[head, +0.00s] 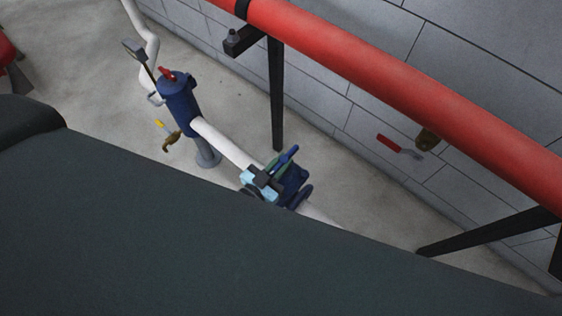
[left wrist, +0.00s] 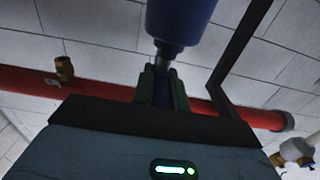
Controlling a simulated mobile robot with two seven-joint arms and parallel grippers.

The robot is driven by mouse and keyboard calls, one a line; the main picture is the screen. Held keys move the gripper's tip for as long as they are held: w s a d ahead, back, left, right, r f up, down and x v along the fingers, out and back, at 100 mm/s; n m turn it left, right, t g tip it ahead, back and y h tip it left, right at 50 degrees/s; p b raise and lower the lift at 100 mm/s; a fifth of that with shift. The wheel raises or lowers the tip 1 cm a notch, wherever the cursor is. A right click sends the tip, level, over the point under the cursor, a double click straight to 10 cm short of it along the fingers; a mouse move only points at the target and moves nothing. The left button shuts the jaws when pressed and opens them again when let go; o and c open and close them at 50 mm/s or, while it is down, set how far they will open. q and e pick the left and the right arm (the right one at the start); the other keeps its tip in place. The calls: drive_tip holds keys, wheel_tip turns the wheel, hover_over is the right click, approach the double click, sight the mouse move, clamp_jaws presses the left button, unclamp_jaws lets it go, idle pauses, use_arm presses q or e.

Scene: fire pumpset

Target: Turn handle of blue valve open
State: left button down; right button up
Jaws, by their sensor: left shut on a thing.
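The blue valve (head: 294,185) sits on the white pipe in the lower middle of the head view. Its blue handle (head: 288,156) sticks up toward the upper right. My left gripper (head: 279,166), with green fingers, is at the handle and shut on it. In the left wrist view the green fingers (left wrist: 162,92) stand close together, with a dark blue piece between them. A blue cylindrical part (left wrist: 180,20) with a grey stem shows just beyond them. The gripper hides part of the valve. My right gripper is not in view.
A thick red pipe (head: 400,80) runs along the grey block wall on black supports (head: 277,95). A blue vessel (head: 178,105) joins the white pipe (head: 222,142). A brass valve with a yellow handle (head: 170,142) is nearby. A red-handled valve (head: 395,145) is right.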

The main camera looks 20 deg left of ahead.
use_arm(q)
drive_tip(key=c, duration=1.4)
unclamp_jaws()
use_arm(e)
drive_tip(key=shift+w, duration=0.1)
use_arm(q)
drive_tip(key=v, duration=0.7)
drive_tip(key=shift+s, duration=0.4)
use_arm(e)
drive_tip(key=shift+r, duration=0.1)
use_arm(q)
drive_tip(key=shift+a, duration=0.1)
